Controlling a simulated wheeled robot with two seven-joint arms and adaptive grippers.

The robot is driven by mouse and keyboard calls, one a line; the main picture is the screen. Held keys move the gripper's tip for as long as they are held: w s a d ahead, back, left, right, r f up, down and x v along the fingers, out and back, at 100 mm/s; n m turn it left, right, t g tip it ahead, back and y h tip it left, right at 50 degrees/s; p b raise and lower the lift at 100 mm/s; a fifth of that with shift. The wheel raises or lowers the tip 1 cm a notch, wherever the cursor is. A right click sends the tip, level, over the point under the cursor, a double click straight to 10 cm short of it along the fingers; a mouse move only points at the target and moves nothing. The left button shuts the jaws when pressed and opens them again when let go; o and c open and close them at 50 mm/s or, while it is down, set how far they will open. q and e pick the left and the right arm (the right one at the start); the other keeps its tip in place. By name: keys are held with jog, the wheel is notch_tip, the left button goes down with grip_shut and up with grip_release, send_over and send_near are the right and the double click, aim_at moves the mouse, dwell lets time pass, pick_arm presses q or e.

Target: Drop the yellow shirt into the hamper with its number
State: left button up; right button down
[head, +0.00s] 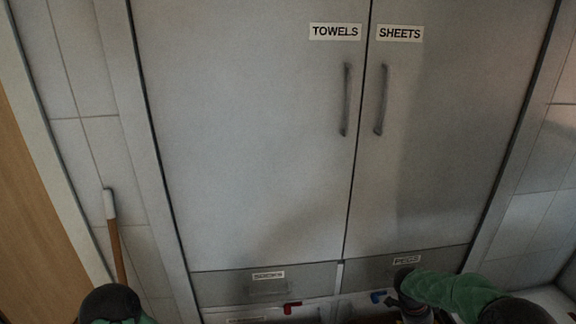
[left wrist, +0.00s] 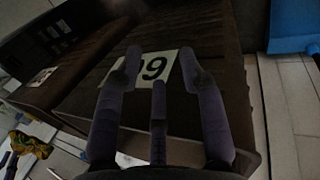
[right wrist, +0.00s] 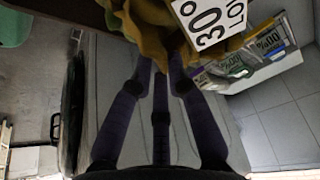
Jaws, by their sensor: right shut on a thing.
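In the left wrist view my left gripper (left wrist: 158,72) is open and empty, in front of a dark brown slatted hamper (left wrist: 220,85). A white number card (left wrist: 153,69) on it shows a 9 as seen; a finger covers part of the card. In the head view the right gripper (head: 405,285) is low at the right and the hampers are not clearly seen.
A tall grey cabinet (head: 250,130) marked TOWELS and SHEETS fills the head view, with drawers (head: 240,288) below. A wooden-handled pole (head: 117,240) leans at the left. Patterned yellow cloth (left wrist: 30,146) and a blue object (left wrist: 294,25) show in the left wrist view.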

jog(key=shift+f, duration=0.15)
jog(key=c, duration=1.1)
grip_release()
jog(key=v, duration=1.2)
